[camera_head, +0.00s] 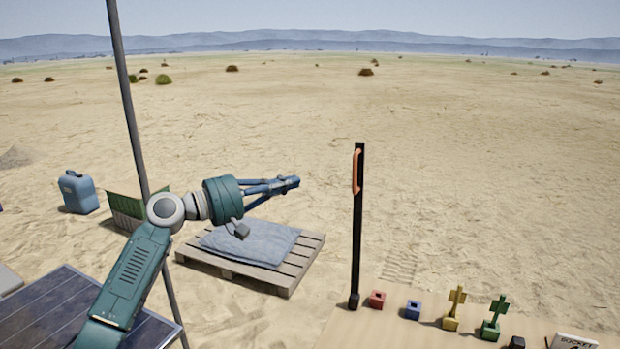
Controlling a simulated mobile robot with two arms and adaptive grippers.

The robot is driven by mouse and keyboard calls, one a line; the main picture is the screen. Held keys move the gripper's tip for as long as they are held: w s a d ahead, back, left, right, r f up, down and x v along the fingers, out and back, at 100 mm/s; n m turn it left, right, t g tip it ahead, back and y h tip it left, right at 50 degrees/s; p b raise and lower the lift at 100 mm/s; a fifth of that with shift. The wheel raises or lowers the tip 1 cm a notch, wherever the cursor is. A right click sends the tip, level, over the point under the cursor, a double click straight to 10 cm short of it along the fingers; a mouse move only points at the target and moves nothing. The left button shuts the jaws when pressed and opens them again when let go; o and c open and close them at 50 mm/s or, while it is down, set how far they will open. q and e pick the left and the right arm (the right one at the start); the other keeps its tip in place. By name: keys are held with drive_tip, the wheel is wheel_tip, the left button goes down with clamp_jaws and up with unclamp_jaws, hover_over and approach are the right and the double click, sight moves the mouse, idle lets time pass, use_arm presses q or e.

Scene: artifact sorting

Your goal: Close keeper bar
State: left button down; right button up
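The keeper bar (358,240) is a tall black bar standing upright at the far left part of the table. An orange handle (356,172) is on its left side near the top. Its foot meets a small black base at the tabletop. My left gripper (291,183) is to the left of the bar, near the height of the handle in the picture, and does not touch it. Its blue fingers come together at the tips with nothing visible between them. My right gripper is not in view.
On the table (350,334) stand a red block (377,299), a blue block (413,310), a yellow piece (453,309) and a green piece (494,319). A white sign (573,342) is at the right.

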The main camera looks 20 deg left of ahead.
use_arm(q)
drive_tip(key=w+d+p, duration=0.5)
drive_tip(key=w+d, duration=0.2)
drive_tip(key=d, duration=0.2)
drive_tip(key=shift+w+d+r+p, duration=0.15)
drive_tip(key=shift+p, duration=0.2)
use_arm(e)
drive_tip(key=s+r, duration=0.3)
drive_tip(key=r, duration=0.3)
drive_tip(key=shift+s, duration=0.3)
